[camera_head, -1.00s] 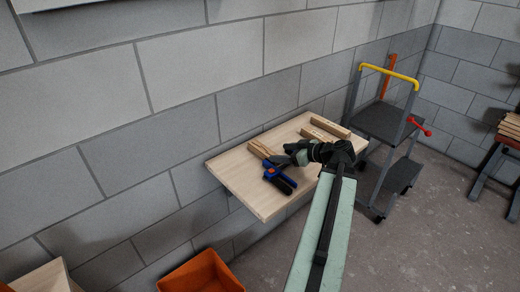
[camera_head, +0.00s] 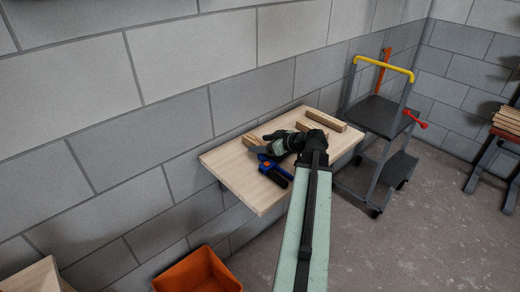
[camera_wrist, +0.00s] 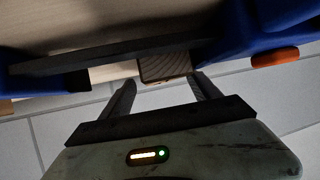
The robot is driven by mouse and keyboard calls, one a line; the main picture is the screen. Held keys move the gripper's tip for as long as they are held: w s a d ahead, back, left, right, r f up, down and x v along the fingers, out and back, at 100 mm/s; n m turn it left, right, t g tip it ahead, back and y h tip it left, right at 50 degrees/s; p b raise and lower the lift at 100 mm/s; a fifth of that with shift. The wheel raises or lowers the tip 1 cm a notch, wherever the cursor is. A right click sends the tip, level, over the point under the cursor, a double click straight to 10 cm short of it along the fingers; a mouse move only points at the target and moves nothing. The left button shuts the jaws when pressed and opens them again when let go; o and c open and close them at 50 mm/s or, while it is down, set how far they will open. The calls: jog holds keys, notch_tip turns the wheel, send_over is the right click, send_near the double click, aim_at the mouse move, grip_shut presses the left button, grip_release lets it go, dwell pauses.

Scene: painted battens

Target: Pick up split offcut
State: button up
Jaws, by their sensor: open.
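Several short wooden pieces lie on a pale wall-mounted board (camera_head: 228,168). One wooden offcut (camera_head: 250,140) is at the left, partly hidden by my gripper (camera_head: 267,141) and the clamp. I cannot tell from its surface whether it is split. In the wrist view, a brown wood end (camera_wrist: 165,67) shows just beyond the gap between my fingertips (camera_wrist: 162,86). My fingers are apart and nothing is between them. A blue-and-black clamp (camera_head: 274,172) lies beside the offcut; its dark bar (camera_wrist: 110,54) and blue parts (camera_wrist: 225,45) cross close in front of my fingers.
Two more wooden pieces, one in the middle (camera_head: 305,127) and one at the right (camera_head: 326,120), lie toward the board's back. A grey block wall is behind. An orange bin (camera_head: 198,272) is below, and a grey step trolley (camera_head: 378,115) with a yellow handle stands at the right.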

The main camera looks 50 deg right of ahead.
grip_shut()
notch_tip(320, 180, up, 10)
jog(key=p, duration=1)
